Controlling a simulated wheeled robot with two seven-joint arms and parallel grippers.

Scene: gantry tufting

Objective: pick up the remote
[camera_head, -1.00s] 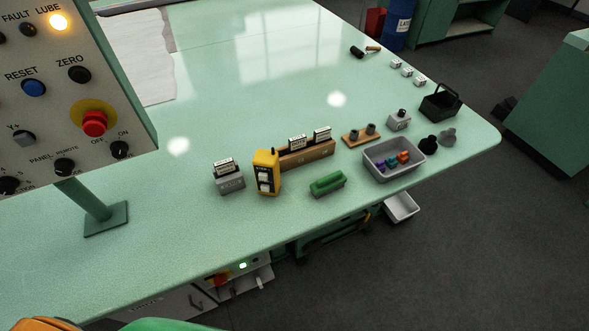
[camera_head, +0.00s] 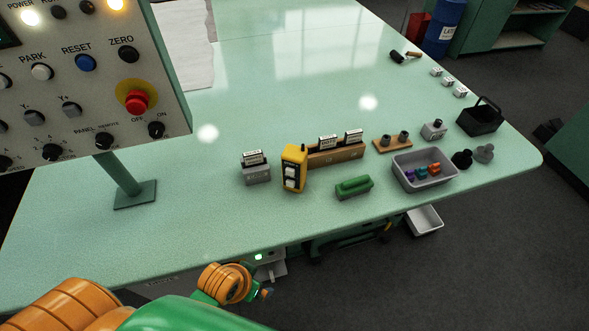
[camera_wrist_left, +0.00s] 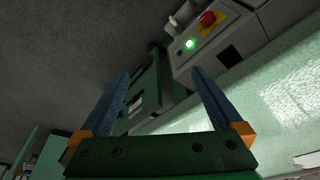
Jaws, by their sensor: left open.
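The remote (camera_head: 294,168) is a yellow handset with a dark face and pale buttons, standing upright on the pale green table between a grey block and a wooden rack. My left arm reaches in along the bottom of the head view, in front of the table edge and well short of the remote. My left gripper (camera_wrist_left: 160,73) is open, with two blue fingers apart and nothing between them. In its wrist view lie the floor, a green frame and a grey box under the table; the remote does not show there. My right gripper is out of view.
A control panel (camera_head: 85,75) on a post stands at the left. A grey block (camera_head: 256,173), a wooden rack (camera_head: 337,153) and a green object (camera_head: 354,187) sit close around the remote. A grey tray (camera_head: 424,172) is further right. The table in front of the remote is clear.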

